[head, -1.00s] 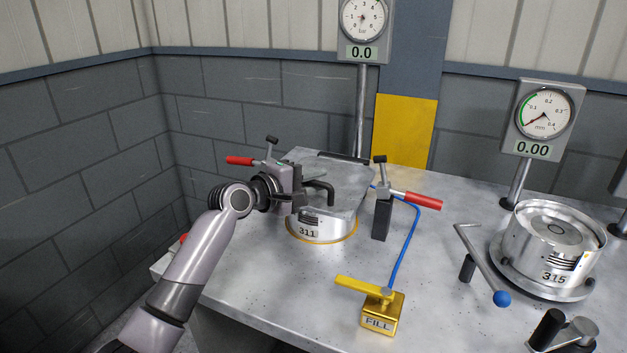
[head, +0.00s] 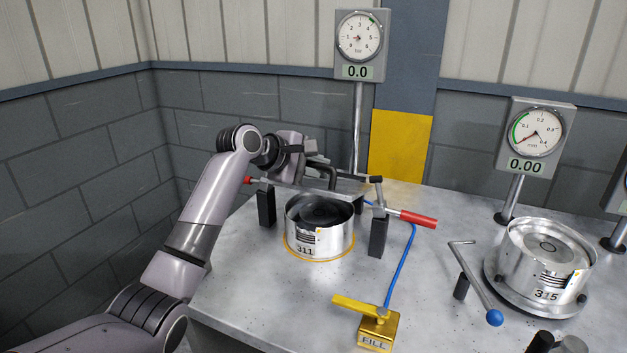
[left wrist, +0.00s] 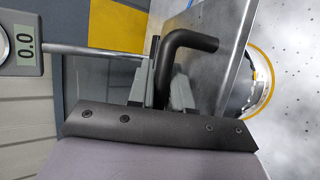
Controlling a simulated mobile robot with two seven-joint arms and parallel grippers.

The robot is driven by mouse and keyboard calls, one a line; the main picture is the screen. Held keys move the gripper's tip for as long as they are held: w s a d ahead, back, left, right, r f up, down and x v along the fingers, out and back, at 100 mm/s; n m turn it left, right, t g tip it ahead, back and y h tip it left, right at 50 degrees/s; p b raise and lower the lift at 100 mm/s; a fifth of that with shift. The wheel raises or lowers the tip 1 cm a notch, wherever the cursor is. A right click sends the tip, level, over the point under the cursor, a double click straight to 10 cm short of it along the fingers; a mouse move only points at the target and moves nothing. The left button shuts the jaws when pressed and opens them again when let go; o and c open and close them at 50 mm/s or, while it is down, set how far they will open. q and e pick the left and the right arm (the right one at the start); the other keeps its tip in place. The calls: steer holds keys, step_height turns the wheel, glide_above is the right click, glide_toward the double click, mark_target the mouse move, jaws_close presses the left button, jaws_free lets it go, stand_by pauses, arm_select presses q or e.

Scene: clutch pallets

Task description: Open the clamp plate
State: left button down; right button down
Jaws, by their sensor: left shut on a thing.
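The clamp plate (head: 338,195) is raised and shows nearly edge-on in the head view, behind the clutch 311 (head: 318,228), whose open top is uncovered. In the left wrist view the grey plate (left wrist: 212,50) slants beside the clutch with its yellow ring (left wrist: 262,75). My left gripper (head: 310,150) is shut on the black bent handle (head: 327,170) of the plate, above and behind the clutch. The handle (left wrist: 190,42) also shows in the left wrist view between my fingers (left wrist: 165,90). My right gripper is not in view.
Red-handled clamps stand on dark posts left (head: 266,205) and right (head: 378,235) of the clutch. A gauge post (head: 358,125) rises behind. A yellow FILL valve (head: 376,328) with a blue hose is in front. A second clutch 315 (head: 545,260) stands to the right.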

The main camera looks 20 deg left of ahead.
mark_target(321, 182)
arm_select(q)
steer(key=shift+w+d+r+n+g, duration=0.1)
steer(key=shift+w+r+n+g, duration=0.1)
steer(key=shift+w+r+g, duration=0.55)
steer(key=shift+w+r+n+g, duration=0.2)
steer(key=shift+w+r+g, duration=0.25)
steer(key=shift+w+r, duration=0.45)
steer(key=shift+s+r, duration=0.1)
steer(key=c, duration=1.1)
jaws_free()
steer(key=shift+s+a+r, duration=0.25)
steer(key=shift+s, duration=0.05)
steer(key=shift+b+v, duration=0.8)
steer(key=shift+v, duration=2.35)
steer(key=shift+w+d+r, duration=0.1)
steer(key=shift+d, duration=0.05)
